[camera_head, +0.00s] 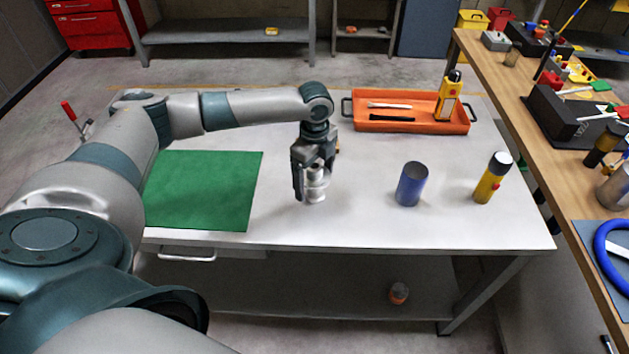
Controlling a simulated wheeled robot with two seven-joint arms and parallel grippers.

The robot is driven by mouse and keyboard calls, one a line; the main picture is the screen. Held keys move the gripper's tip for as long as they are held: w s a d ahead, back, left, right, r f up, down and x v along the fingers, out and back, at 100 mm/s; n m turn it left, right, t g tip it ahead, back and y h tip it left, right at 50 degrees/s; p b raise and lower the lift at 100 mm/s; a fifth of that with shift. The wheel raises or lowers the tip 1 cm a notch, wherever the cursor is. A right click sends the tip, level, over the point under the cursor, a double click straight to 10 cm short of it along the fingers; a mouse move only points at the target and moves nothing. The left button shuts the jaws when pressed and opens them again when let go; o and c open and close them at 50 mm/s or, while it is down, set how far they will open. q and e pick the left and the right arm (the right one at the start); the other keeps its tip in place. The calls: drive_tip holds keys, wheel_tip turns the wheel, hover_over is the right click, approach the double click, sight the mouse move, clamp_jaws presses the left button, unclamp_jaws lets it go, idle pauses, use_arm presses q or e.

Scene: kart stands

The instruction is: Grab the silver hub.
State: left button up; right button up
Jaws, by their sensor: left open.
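The silver hub (315,193) stands on the white tabletop (350,228), right of the green mat. My left gripper (312,182) points down right at the hub, its dark fingers open. One finger shows at the hub's left side; the upper part of the hub is partly hidden by the gripper. I cannot tell whether the fingers touch it. My right gripper is not in view.
A green mat (205,190) lies on the left. A blue cylinder (411,186) and a yellow flashlight (492,178) stand to the right. An orange tray (415,124) with tools is behind. A wooden bench (505,80) runs along the right.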

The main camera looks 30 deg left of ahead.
sight(315, 167)
use_arm(q)
drive_tip(key=c, duration=1.4)
drive_tip(key=shift+r, duration=0.15)
drive_tip(key=shift+w+r+b, duration=0.1)
drive_tip(key=shift+r+b, duration=0.3)
drive_tip(key=shift+r, duration=0.15)
wheel_tip(315, 167, up, 2)
drive_tip(key=shift+r+b, duration=0.2)
drive_tip(key=shift+b, duration=0.35)
drive_tip(key=d+r+b, duration=0.1)
drive_tip(key=d+r, duration=0.1)
drive_tip(key=d, duration=0.2)
drive_tip(key=d+r+b, duration=0.1)
drive_tip(key=d+r, duration=0.2)
drive_tip(key=d+r+b, duration=0.1)
drive_tip(key=d+r, duration=0.1)
drive_tip(key=d, duration=0.2)
drive_tip(key=shift+s+d+r, duration=0.15)
drive_tip(key=shift+s+d, duration=0.2)
drive_tip(key=shift+s, duration=0.05)
